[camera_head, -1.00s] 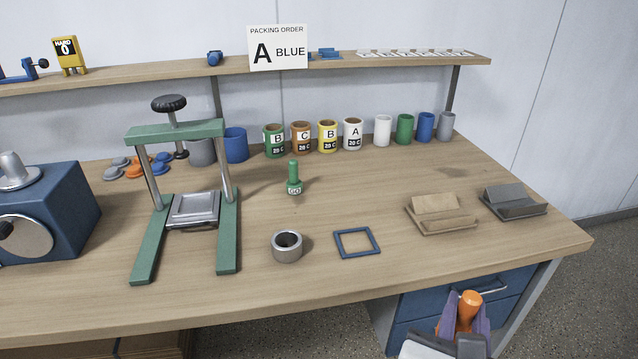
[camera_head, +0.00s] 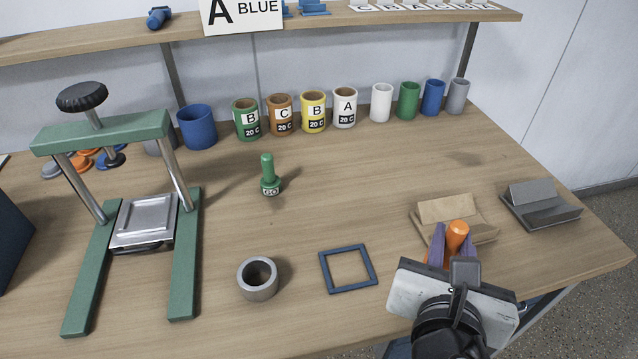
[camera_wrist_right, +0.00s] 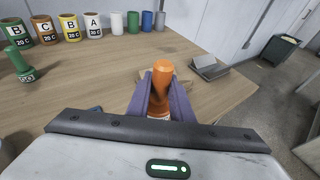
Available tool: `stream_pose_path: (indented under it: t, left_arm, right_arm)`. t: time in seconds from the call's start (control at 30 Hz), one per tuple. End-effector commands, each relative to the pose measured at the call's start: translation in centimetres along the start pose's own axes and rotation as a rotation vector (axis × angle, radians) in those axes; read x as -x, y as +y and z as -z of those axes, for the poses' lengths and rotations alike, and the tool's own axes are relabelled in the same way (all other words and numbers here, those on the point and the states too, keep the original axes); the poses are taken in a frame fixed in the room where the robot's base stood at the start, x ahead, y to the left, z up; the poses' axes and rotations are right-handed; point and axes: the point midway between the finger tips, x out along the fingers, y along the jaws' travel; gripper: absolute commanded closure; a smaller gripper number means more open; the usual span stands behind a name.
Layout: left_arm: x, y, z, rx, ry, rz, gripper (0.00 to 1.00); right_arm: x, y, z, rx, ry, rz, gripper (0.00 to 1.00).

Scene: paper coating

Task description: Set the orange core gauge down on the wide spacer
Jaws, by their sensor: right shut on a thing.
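The orange core gauge (camera_head: 457,236) is held upright between the purple fingers of my right gripper (camera_head: 447,248), near the table's front right. In the right wrist view the gauge (camera_wrist_right: 160,88) stands between the two fingers (camera_wrist_right: 160,100); its lower part is partly hidden. A short, thick-walled grey metal ring (camera_head: 257,279), which looks like the wide spacer, stands on the table at front centre, well left of the gripper. Its open top faces up and nothing sits on it. My left gripper is not in view.
A blue square frame (camera_head: 348,269) lies flat between the ring and my right gripper. A green gauge (camera_head: 268,177) stands behind the ring. A green press (camera_head: 184,260) is at left. A tan holder (camera_head: 425,211) is just behind the held gauge, with a grey holder (camera_head: 541,207) to its right.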

Motion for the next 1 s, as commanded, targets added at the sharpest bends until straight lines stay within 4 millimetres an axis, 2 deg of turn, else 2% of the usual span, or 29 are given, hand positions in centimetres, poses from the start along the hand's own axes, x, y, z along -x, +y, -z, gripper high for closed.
stream_pose_path:
  t: [0.13, 0.23, 0.3, 0.4, 0.5, 0.6, 0.73, 1.0]
  left_arm:
    - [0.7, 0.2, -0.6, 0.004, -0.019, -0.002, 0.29]
    - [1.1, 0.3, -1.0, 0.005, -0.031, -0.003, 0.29]
    - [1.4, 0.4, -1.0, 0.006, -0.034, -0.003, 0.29]
    - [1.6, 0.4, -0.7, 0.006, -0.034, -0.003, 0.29]
    - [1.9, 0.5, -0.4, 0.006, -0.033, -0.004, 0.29]
    - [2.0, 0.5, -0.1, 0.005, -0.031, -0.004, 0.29]
    - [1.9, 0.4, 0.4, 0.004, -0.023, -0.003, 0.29]
    - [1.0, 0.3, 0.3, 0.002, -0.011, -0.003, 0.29]
  right_arm:
    - [0.0, 7.5, -1.8, 0.081, -0.011, -0.259, 1.00]
    - [1.0, 13.2, -2.4, 0.150, -0.014, -0.471, 1.00]
    - [2.2, 17.0, -2.6, 0.201, -0.015, -0.623, 1.00]
    - [4.5, 21.7, -2.4, 0.269, -0.014, -0.836, 1.00]
    - [6.7, 24.9, -1.9, 0.324, -0.010, -1.014, 1.00]
    - [8.3, 26.6, -1.6, 0.358, -0.006, -1.134, 1.00]
    - [9.5, 27.6, -1.4, 0.379, -0.002, -1.214, 1.00]
    - [9.6, 27.8, -0.4, 0.381, 0.001, -1.235, 1.00]
